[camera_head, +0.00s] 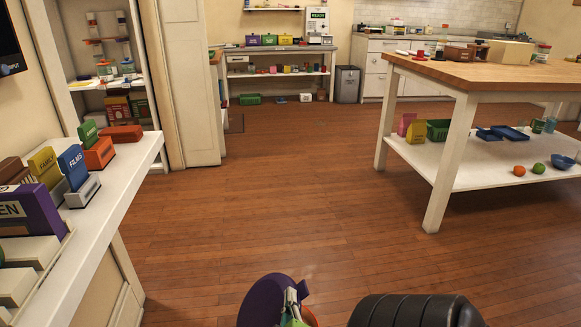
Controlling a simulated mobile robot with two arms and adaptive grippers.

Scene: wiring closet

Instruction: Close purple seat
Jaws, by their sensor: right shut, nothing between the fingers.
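A purple block (35,211), with letters ending in "EN", stands on the white bench at the left edge, tilted in a pale holder; part of it is cut off. A rounded purple piece (263,300) shows at the bottom edge, beside green, white and orange parts; I cannot tell whether it belongs to my arm. My right gripper (292,306) seems to be among these parts, low in the picture, shut and empty, well apart from the purple block. My left gripper is not in view.
The white bench (117,188) also holds blue, yellow, orange and green blocks. A wooden-topped table (492,77) with a lower shelf stands at the right. Shelves and a grey bin (347,84) are at the back. The brown floor (270,200) between is clear.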

